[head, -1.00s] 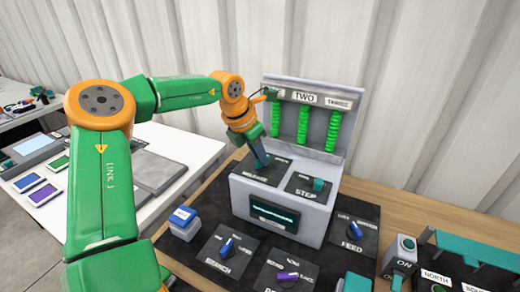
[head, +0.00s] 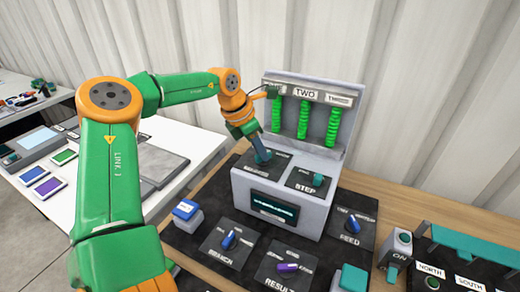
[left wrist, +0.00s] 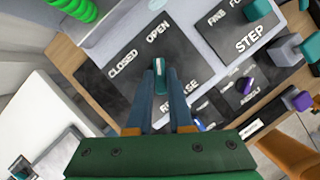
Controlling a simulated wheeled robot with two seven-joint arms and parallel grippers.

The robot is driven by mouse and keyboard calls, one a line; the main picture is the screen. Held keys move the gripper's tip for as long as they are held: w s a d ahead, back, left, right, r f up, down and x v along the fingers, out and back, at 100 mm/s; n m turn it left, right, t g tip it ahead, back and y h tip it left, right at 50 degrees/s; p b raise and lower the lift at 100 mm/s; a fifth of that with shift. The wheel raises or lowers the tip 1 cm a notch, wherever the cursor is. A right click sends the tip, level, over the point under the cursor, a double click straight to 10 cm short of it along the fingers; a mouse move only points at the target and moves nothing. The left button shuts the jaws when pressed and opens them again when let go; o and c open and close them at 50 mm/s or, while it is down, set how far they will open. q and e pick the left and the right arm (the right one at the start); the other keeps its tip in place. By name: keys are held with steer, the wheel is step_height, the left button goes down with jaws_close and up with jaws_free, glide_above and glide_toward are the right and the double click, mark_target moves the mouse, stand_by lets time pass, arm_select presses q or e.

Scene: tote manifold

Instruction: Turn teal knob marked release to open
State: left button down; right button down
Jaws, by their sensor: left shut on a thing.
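The teal release knob (left wrist: 161,76) sits on a dark plate (left wrist: 112,85) marked CLOSED, OPEN and RELEASE, on top of the grey console (head: 241,206). My left gripper (left wrist: 162,88) reaches down from above and is shut on the knob, one finger on each side. In the left wrist view the knob's white mark points up the picture, about toward the word OPEN, with CLOSED off to its left. In the head view my left gripper (head: 261,157) hides most of the knob. My right gripper is not in view.
A teal STEP knob (head: 318,179) stands close by on the same console. Behind it rises a panel with green coils (head: 304,119).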

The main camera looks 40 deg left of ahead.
arm_select(q)
steer(key=c, duration=0.8)
jaws_free()
steer(key=shift+w, duration=0.1)
steer(key=b+v, duration=0.1)
steer(key=v, duration=0.6)
steer(key=shift+r, duration=0.1)
